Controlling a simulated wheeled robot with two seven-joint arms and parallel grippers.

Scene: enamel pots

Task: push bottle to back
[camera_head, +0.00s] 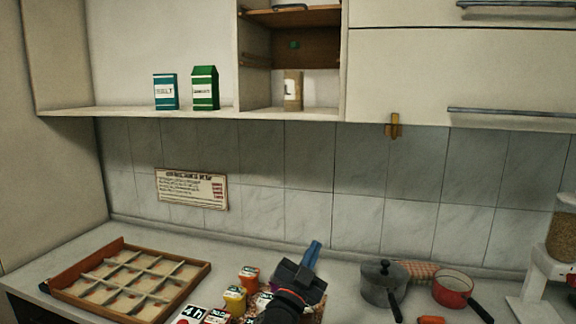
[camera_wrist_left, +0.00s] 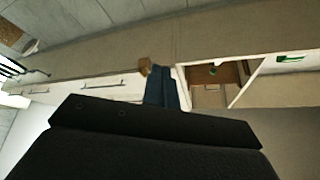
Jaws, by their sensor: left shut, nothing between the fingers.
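No thing in view is clearly a bottle. A tan container with a white label (camera_head: 292,90) stands upright on the bottom of the open cupboard compartment; I cannot tell whether it is the bottle. A small green item (camera_head: 294,45) shows higher in that compartment. My left gripper (camera_head: 316,245) is low over the counter, well below the compartment, with its blue fingers shut and empty. In the left wrist view its shut fingers (camera_wrist_left: 163,86) point toward the cupboards, apart from the open compartment (camera_wrist_left: 207,93). My right gripper is not in view.
A salt box (camera_head: 166,91) and a green carton (camera_head: 205,88) stand on the open shelf left of the compartment. On the counter are a wooden divided tray (camera_head: 204,268), small jars (camera_head: 235,298), a grey pot (camera_head: 383,282) and a red pan (camera_head: 452,289). A yellow hook (camera_head: 394,126) hangs under the cupboard.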

